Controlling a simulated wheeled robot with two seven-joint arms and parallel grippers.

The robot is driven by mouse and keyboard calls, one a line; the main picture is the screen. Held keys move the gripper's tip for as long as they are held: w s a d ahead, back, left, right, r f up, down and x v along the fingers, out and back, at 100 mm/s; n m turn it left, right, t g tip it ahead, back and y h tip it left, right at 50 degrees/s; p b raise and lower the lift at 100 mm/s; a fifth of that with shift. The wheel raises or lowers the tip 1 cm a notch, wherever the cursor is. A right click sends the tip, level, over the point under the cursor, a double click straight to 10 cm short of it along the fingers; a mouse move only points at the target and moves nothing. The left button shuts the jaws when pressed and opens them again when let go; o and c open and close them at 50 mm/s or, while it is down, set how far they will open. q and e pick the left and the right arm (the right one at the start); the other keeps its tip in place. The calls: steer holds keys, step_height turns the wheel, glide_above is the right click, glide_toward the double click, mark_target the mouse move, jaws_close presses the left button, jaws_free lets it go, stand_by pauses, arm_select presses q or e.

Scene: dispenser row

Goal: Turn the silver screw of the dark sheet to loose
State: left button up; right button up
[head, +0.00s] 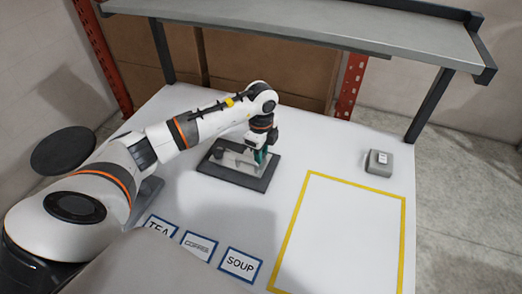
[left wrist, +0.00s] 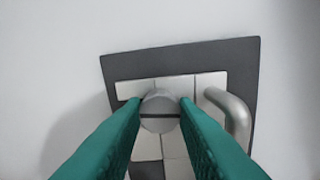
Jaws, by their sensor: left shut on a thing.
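The dark sheet (head: 232,178) lies on the white table below my left arm; its dark border also shows in the left wrist view (left wrist: 190,61). The silver screw (left wrist: 159,122) has a round head with a dark line across it and stands in front of pale plates. My left gripper (head: 259,160) points down over the sheet's right part. In the left wrist view, its green fingers (left wrist: 160,104) are shut on the screw head, one on each side. The screw is not clear in the head view. My right gripper is out of view.
A curved silver handle (left wrist: 234,112) stands close to the right finger. A yellow-outlined area (head: 340,235) is empty. A small grey box (head: 379,162) stands at right. TEA, COFFEE and SOUP (head: 240,264) cards lie in front. A grey shelf (head: 310,25) spans the back.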

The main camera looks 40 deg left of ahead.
arm_select(q)
steer(key=shift+n, duration=0.7)
steer(key=shift+f, duration=0.1)
steer(key=o, duration=0.7)
steer(key=shift+o, duration=0.2)
step_height(320, 180, up, 12)
steer(key=b, duration=0.2)
steer(key=shift+f, duration=0.1)
